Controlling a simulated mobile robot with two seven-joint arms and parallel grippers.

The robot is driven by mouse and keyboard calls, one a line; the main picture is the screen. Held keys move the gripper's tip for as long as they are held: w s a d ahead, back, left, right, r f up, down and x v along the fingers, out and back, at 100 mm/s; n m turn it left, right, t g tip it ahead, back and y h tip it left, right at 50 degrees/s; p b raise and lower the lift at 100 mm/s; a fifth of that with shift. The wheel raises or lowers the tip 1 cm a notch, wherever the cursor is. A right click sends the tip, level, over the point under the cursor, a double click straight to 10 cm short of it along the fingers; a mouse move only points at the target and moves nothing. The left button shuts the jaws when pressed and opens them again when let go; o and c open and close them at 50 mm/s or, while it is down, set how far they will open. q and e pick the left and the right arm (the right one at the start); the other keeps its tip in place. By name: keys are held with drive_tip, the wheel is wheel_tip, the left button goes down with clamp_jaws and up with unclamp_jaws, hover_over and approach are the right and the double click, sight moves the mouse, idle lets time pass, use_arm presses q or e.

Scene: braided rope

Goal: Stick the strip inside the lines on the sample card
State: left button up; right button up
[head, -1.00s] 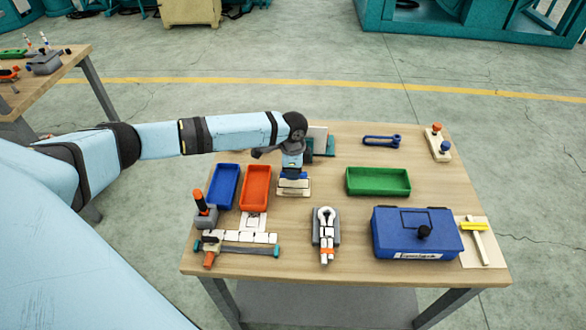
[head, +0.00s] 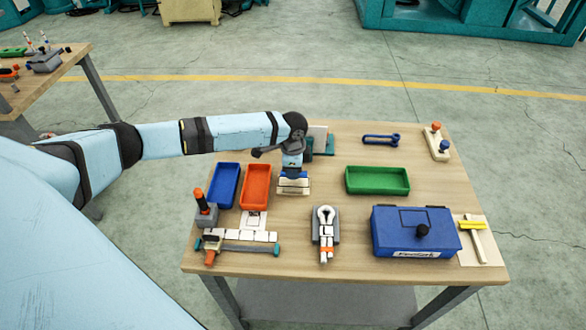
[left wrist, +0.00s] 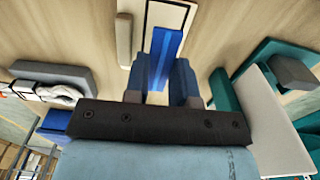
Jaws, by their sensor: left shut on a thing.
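The blue strip (left wrist: 165,50) is between the two fingers of my left gripper (left wrist: 167,84), which is shut on it. The sample card (head: 293,191) is a pale board on the table below the gripper. I cannot tell whether the strip touches the card. In the head view my left gripper (head: 292,171) is over the card's back part and hides some of it. My right gripper is not in view.
A blue tray (head: 224,186) and an orange tray (head: 256,187) stand left of the card. A green tray (head: 378,181) is to the right. A teal stand (head: 325,146) is close behind the gripper.

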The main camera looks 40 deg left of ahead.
sight(293, 182)
use_arm(q)
drive_tip(key=shift+f, duration=0.15)
drive_tip(key=shift+f+b, duration=0.35)
drive_tip(key=shift+f, duration=0.65)
drive_tip(key=shift+p, duration=0.45)
drive_tip(key=shift+f, duration=0.2)
drive_tip(key=shift+f, duration=0.4)
idle(1.5)
